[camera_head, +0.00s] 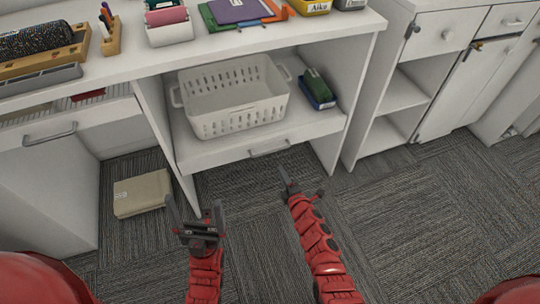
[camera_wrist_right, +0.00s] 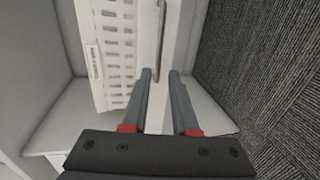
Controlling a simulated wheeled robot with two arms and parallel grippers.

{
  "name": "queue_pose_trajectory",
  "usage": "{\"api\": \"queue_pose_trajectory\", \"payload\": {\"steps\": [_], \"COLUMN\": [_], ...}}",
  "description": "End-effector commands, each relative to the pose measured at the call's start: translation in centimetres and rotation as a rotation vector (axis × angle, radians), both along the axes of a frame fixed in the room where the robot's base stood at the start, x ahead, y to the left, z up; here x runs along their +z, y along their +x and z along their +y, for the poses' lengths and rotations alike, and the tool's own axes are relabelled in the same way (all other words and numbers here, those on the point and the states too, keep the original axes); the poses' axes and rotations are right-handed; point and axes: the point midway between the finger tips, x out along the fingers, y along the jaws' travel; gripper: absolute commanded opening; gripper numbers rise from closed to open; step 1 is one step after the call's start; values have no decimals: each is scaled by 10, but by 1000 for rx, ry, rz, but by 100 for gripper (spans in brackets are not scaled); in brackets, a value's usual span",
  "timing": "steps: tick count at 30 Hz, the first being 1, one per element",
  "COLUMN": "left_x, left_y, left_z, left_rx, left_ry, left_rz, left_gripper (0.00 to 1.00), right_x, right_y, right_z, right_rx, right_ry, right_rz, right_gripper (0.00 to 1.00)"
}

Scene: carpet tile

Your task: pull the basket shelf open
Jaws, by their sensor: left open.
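The basket shelf (camera_head: 222,157) is a white pull-out board under the counter, with a grey bar handle (camera_head: 270,149) on its front edge. A white slotted basket (camera_head: 233,97) stands on it. My right gripper (camera_head: 284,174) is just in front of the handle. In the right wrist view its two fingers (camera_wrist_right: 161,73) are apart, with the handle (camera_wrist_right: 160,40) ahead and its near end about level with the fingertips; I cannot tell whether they touch. My left gripper (camera_head: 194,204) is open and empty, low in front of the shelf's left side.
A dark green and blue item (camera_head: 318,90) lies on the shelf right of the basket. A beige box (camera_head: 142,193) is on the carpet at left. A drawer with a handle (camera_head: 50,134) is further left. The carpet (camera_head: 400,230) at right is clear.

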Motion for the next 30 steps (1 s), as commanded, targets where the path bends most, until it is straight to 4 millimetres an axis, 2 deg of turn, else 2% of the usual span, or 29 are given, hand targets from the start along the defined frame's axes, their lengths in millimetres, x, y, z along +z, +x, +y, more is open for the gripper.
{"api": "queue_pose_trajectory", "payload": {"steps": [1, 9, 18, 24, 30], "left_x": [-12, -53, -99, -113, -113], "left_y": [0, 0, 0, 0, 0], "left_z": [0, 0, 0, 0, 0], "left_rx": [0, 0, 0, 0, 0], "left_ry": [0, 0, 0, 0, 0], "left_rz": [0, 1, 0, 0, 0], "left_gripper": [100, 100, 100, 100, 100], "right_x": [-6, -21, -29, -29, -27], "right_y": [12, 62, 108, 121, 124], "right_z": [3, 26, 45, 51, 52], "right_rx": [-2, 1, 1, 1, 2], "right_ry": [2, 5, 2, 3, 3], "right_rz": [-5, -6, -6, -3, -3], "right_gripper": [27, 27, 27, 27, 27]}}
